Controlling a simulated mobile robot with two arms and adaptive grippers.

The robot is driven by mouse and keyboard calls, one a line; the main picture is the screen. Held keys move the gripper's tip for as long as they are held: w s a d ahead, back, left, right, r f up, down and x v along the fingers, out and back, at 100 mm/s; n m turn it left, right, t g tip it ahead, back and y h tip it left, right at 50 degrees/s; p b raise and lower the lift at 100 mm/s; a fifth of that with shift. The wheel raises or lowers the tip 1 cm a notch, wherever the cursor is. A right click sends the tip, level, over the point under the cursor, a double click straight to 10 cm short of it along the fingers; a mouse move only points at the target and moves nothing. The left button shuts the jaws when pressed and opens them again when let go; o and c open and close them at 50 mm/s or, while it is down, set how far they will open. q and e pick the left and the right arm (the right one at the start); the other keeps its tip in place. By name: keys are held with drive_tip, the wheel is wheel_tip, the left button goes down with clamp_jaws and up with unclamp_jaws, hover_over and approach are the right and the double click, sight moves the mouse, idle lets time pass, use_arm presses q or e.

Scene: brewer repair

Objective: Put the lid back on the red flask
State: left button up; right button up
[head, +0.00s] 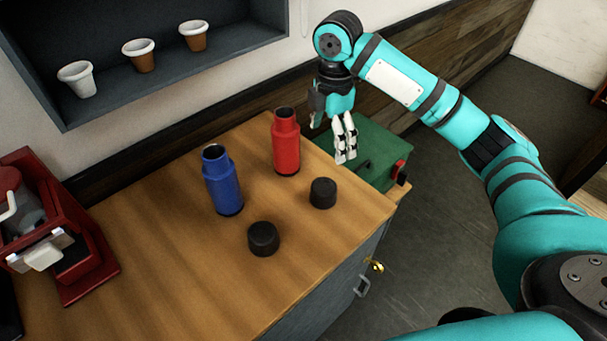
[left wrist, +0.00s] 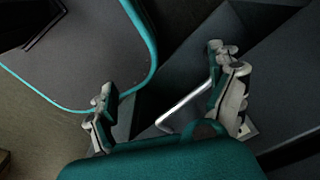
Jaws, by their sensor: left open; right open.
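The red flask (head: 286,145) stands upright and without a lid on the wooden counter (head: 185,285) in the head view. The blue flask (head: 222,182) stands upright to its left, also without a lid. Two black lids lie on the counter: one lid (head: 323,192) nearer the red flask, the other lid (head: 263,239) in front of the blue flask. My right gripper (head: 345,145) hangs open and empty to the right of the red flask, by the green box. My left gripper (left wrist: 165,105) shows only in the left wrist view, open and empty, away from the flasks.
A green box (head: 378,150) with a red knob sits at the counter's right end. A red brewer machine (head: 65,235) stands at the left. Several small pots rest on a wall shelf (head: 180,85). A metal handle (left wrist: 183,107) shows in the left wrist view.

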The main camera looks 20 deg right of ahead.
drive_tip(key=s, duration=0.2)
drive_tip(key=p, duration=0.3)
approach(329, 185)
wheel_tip(329, 185, down, 6)
drive_tip(key=shift+s+r, duration=0.15)
drive_tip(key=shift+f, duration=0.5)
use_arm(q)
drive_tip(key=r, duration=0.3)
drive_tip(key=shift+s+d, duration=0.15)
drive_tip(key=shift+s, duration=0.1)
